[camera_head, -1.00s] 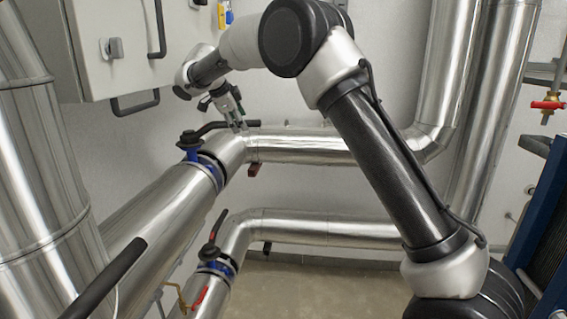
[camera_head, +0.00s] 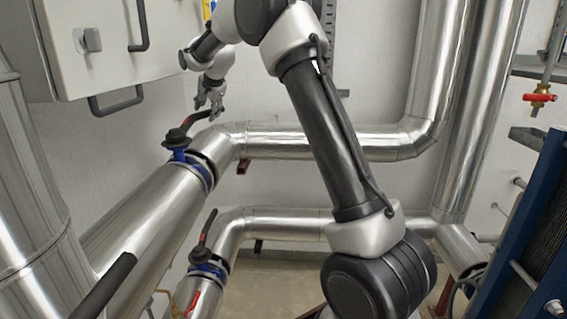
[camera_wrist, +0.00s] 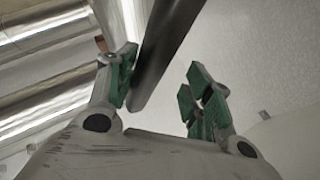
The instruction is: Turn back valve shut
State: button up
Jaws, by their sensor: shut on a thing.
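The back valve (camera_head: 180,156) sits on the upper insulated pipe, with a blue body and a black top. Its dark lever (camera_head: 194,121) points up and right in the head view, oblique to the pipe. My gripper (camera_head: 211,108) is at the lever's far end. In the wrist view the dark lever (camera_wrist: 165,50) runs between the green-padded fingers of my gripper (camera_wrist: 160,98), close against the left pad.
A second blue valve (camera_head: 207,268) with a dark lever stands on the lower pipe. A grey cabinet (camera_head: 88,50) hangs close left of my gripper. A red-handled valve (camera_head: 538,98) and blue plate frame (camera_head: 545,200) are at right. Pale wall lies behind.

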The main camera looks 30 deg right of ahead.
jog(key=v, duration=0.8)
jog(key=s+d+f+n+g, duration=0.1)
jog(key=s+f+n+g, duration=0.3)
jog(key=s+f+n, duration=0.55)
jog(key=s+d+f+n+g, duration=0.1)
jog(key=s+d, duration=0.2)
jog(key=s, duration=1.3)
jog(key=s+d+f+n+g, duration=0.1)
jog(key=s+d, duration=0.2)
jog(key=s, duration=1.3)
jog(key=shift+f, duration=0.2)
jog(key=shift+n, duration=0.25)
